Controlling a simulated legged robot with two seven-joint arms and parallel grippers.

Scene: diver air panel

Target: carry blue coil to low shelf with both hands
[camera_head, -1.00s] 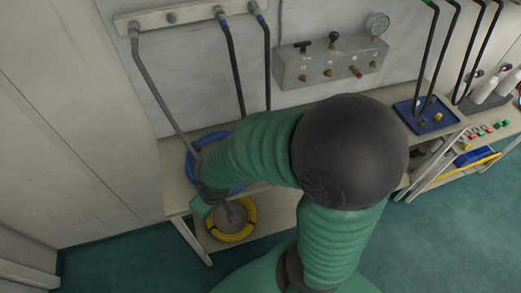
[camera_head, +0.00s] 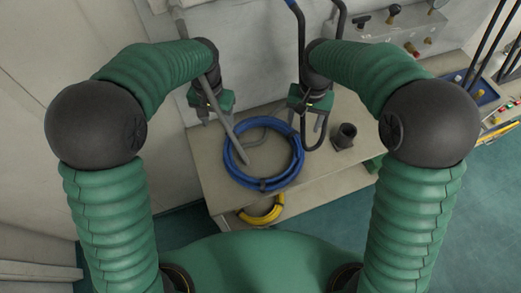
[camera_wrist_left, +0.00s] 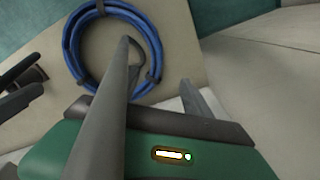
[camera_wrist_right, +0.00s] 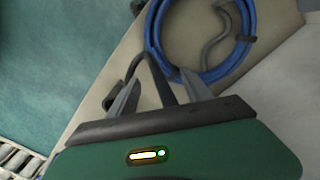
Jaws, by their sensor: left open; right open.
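The blue coil (camera_head: 296,166) lies flat on the bench top (camera_head: 212,160). It also shows in the left wrist view (camera_wrist_left: 70,50) and the right wrist view (camera_wrist_right: 152,38). My left gripper (camera_head: 214,113) is open and empty above the coil's far left side. A grey hose crosses in front of it and reaches over the coil. My right gripper (camera_head: 309,119) is open and empty by the coil's far right side, with a dark hose close to it. Neither gripper visibly touches the coil. The low shelf (camera_head: 303,197) under the bench is partly hidden by the bench top.
A yellow coil (camera_head: 262,211) lies on the low shelf. A dark cup-like piece (camera_head: 344,136) stands on the bench right of the blue coil. A valve panel (camera_head: 390,30) is on the wall behind. A blue tray (camera_head: 484,92) is farther right. Hanging hoses crowd the grippers.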

